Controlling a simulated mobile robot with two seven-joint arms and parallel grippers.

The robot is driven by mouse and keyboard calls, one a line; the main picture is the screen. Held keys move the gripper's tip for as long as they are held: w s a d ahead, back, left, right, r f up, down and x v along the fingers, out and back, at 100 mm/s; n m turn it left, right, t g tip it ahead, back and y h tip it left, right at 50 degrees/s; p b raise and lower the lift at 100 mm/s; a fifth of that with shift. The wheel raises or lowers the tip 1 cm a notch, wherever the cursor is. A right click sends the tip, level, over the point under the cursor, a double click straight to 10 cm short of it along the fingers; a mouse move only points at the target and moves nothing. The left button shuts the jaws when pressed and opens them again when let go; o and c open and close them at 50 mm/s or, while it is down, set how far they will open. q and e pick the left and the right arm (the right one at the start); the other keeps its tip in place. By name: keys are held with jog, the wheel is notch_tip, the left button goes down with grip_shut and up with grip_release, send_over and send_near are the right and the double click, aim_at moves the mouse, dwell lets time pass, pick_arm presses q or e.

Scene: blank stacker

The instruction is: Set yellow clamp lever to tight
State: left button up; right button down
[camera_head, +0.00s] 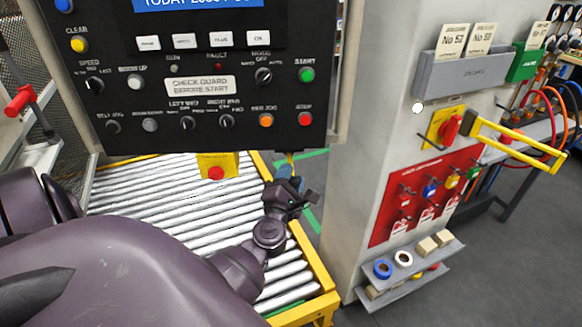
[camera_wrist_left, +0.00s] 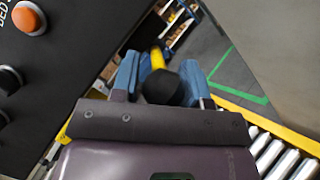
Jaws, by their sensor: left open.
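The yellow clamp lever (camera_wrist_left: 157,57) shows in the left wrist view as a short yellow bar with a dark round part at its near end. In the head view a thin yellow piece of it (camera_head: 291,159) shows just below the panel's lower right corner. The rest is hidden behind my gripper. My left gripper (camera_head: 291,180) is at the lever. In the left wrist view its two blue fingers (camera_wrist_left: 160,77) are open, one on each side of the lever. I cannot tell whether either finger touches it. My right gripper is not in view.
The black control panel (camera_head: 205,95) stands close to the upper left of my gripper. A yellow box with a red stop button (camera_head: 216,172) hangs below it. A roller conveyor (camera_head: 150,190) lies underneath. A grey cabinet (camera_head: 375,100) with a red lockout board (camera_head: 385,222) stands to the right.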

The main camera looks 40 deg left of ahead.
pick_arm(q)
jog(key=b+v, duration=0.2)
jog(key=v, duration=0.8)
jog(key=shift+s, duration=0.3)
jog(key=shift+d+f, duration=0.1)
